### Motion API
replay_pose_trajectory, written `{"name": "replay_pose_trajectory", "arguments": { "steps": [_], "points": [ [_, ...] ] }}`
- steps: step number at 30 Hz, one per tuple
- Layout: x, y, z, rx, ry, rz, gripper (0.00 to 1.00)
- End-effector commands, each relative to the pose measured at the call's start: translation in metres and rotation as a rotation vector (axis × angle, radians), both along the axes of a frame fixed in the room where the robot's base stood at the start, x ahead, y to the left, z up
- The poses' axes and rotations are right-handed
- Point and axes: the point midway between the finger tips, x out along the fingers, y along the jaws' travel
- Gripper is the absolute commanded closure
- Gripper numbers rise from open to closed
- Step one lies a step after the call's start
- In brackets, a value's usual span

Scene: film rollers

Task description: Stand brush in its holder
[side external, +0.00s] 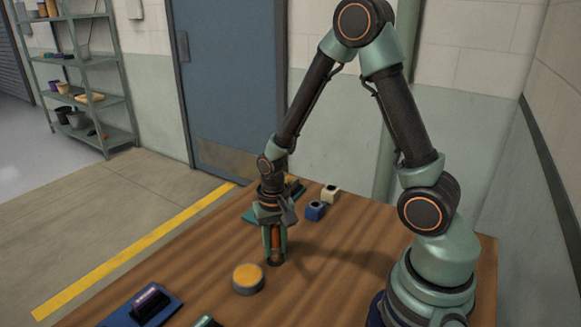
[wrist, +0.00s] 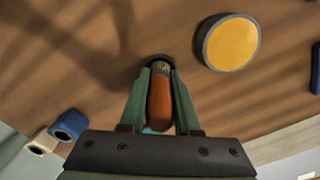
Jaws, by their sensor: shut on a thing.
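My gripper (side external: 275,248) points down over the wooden table and is shut on the brush (side external: 276,236), which has an orange-brown handle and is held upright. In the wrist view the brush (wrist: 160,100) lies between the two green fingers (wrist: 160,74), with a metal band near its far end. A dark round shape surrounds its lower end at table level; I cannot tell whether it is bristles or a holder. A blue block (side external: 316,211) and a cream block (side external: 330,193), each with a dark hole on top, stand behind and right of the gripper.
A round grey tin with a yellow-orange top (side external: 248,279) stands close to the gripper, at front left. A blue piece with a dark roller (side external: 150,304) lies at the front edge. A teal item (side external: 250,214) lies behind the gripper. The table's right middle is clear.

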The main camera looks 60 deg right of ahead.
Motion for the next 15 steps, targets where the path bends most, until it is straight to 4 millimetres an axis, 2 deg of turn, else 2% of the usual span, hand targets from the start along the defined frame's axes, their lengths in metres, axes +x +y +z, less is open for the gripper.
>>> {"name": "replay_pose_trajectory", "arguments": {
  "steps": [14,15],
  "points": [
    [0.0001,0.0,-0.0031,0.0,0.0,0.0,1.0],
    [0.0001,0.0,-0.0031,0.0,0.0,0.0,0.62]
  ]
}}
